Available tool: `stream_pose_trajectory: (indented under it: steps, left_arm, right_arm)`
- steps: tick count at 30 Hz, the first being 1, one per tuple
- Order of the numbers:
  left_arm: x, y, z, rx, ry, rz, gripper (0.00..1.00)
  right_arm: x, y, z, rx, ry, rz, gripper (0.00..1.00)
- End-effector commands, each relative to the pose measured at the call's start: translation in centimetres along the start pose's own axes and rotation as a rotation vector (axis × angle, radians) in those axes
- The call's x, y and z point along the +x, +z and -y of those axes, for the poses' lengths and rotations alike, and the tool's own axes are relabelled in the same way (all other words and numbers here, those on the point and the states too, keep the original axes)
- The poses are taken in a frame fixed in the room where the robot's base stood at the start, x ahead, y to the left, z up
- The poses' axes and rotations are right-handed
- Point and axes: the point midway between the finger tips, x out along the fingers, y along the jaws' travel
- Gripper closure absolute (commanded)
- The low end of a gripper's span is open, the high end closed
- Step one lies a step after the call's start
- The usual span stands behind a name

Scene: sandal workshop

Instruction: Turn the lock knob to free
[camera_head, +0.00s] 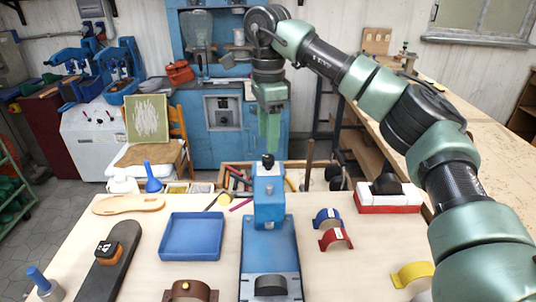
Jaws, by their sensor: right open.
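A small black knob (268,158) sits on top of the blue press-like device (269,200) in the middle of the table. I take it for the lock knob; its turn position is too small to read. My right gripper (269,146) points straight down just above the knob. Its jaws are open, seen edge-on, so the gap between them hardly shows. Whether the fingertips touch the knob or straddle it, I cannot tell. The blue base (257,248) runs toward me and bears a dark rounded block (270,286). My left gripper is not in view.
A blue tray (192,236) lies left of the device. Blue (327,217) and red (336,238) curved straps lie to its right. A red-and-white box (389,202) stands farther right. A black sole (102,275) lies at the left.

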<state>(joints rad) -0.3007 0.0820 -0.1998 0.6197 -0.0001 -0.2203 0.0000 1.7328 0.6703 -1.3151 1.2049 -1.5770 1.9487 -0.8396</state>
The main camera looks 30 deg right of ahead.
Motion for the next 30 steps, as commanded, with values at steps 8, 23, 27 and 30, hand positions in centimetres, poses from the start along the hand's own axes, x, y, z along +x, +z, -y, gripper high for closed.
stream_pose_trajectory:
  steps: [8,23,27,30]
  left_arm:
    - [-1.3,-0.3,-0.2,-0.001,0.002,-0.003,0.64]
    - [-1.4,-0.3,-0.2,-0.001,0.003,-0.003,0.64]
    - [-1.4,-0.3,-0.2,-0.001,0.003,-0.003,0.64]
    - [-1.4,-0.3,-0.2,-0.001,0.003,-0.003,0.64]
  right_arm:
    - [4.1,0.0,-0.1,-0.001,0.002,-0.001,0.5]
    - [5.4,0.0,0.0,-0.001,-0.001,0.0,0.72]
    - [5.4,0.0,0.0,-0.001,0.0,0.0,1.0]
    - [5.4,0.0,0.0,-0.003,0.0,0.0,1.0]
